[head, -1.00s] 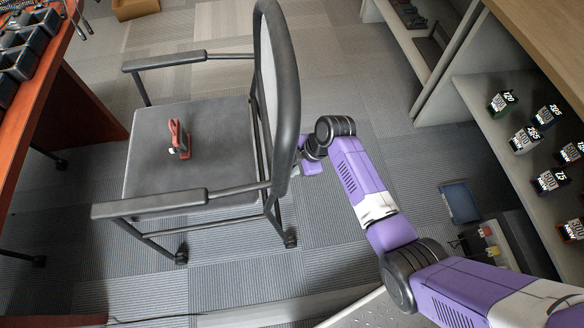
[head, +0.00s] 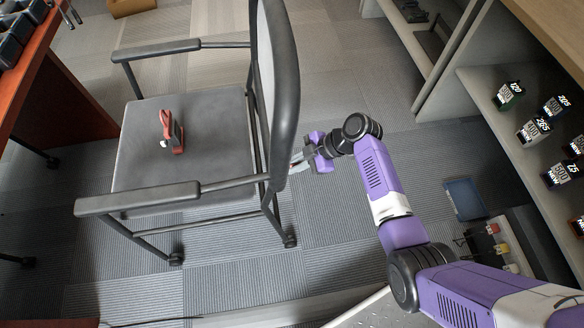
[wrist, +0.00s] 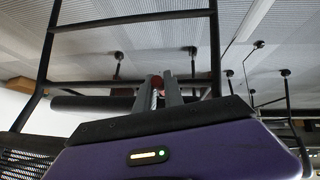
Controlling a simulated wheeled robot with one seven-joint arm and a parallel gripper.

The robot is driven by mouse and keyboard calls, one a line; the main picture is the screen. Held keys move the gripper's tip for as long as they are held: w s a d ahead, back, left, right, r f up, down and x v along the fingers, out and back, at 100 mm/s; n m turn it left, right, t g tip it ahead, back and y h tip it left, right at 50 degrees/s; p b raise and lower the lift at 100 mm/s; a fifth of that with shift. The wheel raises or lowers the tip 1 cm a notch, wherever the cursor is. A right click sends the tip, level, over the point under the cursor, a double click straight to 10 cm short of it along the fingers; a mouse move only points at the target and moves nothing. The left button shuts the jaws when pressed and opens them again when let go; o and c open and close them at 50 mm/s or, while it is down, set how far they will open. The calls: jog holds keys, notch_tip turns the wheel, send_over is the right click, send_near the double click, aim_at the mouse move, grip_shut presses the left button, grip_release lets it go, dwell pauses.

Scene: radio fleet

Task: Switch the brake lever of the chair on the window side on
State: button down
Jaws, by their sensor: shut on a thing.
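The dark grey chair (head: 150,185) stands on wheels, its tall back frame towards my arm. My gripper (head: 297,161) is just right of the back frame, low behind the chair. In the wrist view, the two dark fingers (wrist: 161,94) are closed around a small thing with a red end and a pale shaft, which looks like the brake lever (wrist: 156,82). The fingers hide most of it, and I cannot tell its setting. The chair's dark frame bars (wrist: 130,20) cross the wrist view.
A red clamp-like tool (head: 171,133) lies on the seat. A red-brown table (head: 65,85) stands left, and shelves with several small labelled boxes (head: 533,130) stand right. A blue tray (head: 463,198) is low at the right.

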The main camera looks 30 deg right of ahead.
jog(key=f+y+b, duration=0.1)
jog(key=y+b, duration=0.1)
jog(key=b, duration=0.3)
jog(key=f+t+y+b, duration=0.1)
jog(key=f+y+b, duration=0.1)
jog(key=b, duration=0.3)
jog(key=f+t+y+b, duration=0.1)
jog(key=y+b, duration=0.1)
jog(key=b, duration=0.3)
jog(key=shift+w+a+f+m+y, duration=0.1)
jog(key=shift+a+f+m+y, duration=0.15)
jog(key=shift+f+m+y, duration=0.05)
jog(key=shift+b, duration=0.3)
jog(key=shift+a, duration=0.1)
jog(key=c, duration=1.5)
grip_release()
jog(key=shift+o, duration=0.2)
jog(key=shift+r, duration=0.1)
